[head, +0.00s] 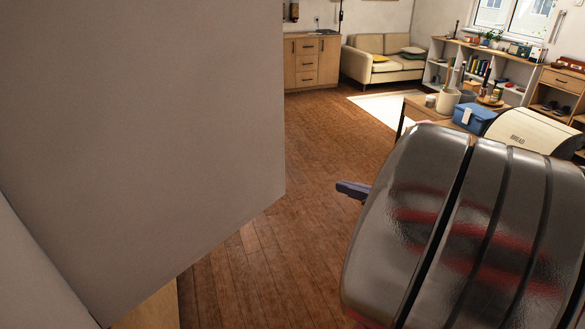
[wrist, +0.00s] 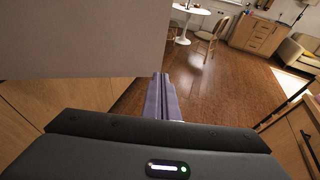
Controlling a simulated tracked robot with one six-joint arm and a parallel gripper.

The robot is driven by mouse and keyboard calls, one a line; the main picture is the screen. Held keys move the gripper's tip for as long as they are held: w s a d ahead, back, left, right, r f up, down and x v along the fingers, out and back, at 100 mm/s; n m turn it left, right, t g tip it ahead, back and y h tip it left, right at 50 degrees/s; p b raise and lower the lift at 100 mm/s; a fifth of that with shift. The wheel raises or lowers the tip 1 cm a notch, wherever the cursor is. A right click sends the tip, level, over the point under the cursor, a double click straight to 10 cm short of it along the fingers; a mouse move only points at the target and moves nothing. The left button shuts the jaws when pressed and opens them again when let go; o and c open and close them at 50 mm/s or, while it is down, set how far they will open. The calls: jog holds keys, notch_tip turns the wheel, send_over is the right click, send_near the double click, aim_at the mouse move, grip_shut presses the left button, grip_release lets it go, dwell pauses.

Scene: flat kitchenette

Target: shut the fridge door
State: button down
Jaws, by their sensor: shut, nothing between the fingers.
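The fridge door (head: 150,130) is a large plain grey panel filling the left of the head view, and it stands open, jutting into the room. In the wrist view the door (wrist: 80,40) fills the upper left, its lower right corner close to my fingertips. My gripper (head: 352,190) is shut and empty, to the right of the door's free edge with floor showing between them. In the wrist view its purple-grey fingers (wrist: 160,90) point forward; I cannot tell whether they touch the door. The fridge's inside is hidden.
Wooden cabinet fronts (wrist: 60,97) lie below the door. At right a table bears a bread bin (head: 528,130), a blue box (head: 474,118) and pots. Wooden floor (head: 325,140) is clear ahead. A round white table (wrist: 191,9) and chair (wrist: 212,32) stand farther off.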

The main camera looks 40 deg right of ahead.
jog(key=r+x, duration=0.1)
jog(key=x, duration=0.8)
jog(key=shift+w, duration=0.45)
jog(key=shift+a, duration=0.1)
jog(key=shift+w, duration=0.1)
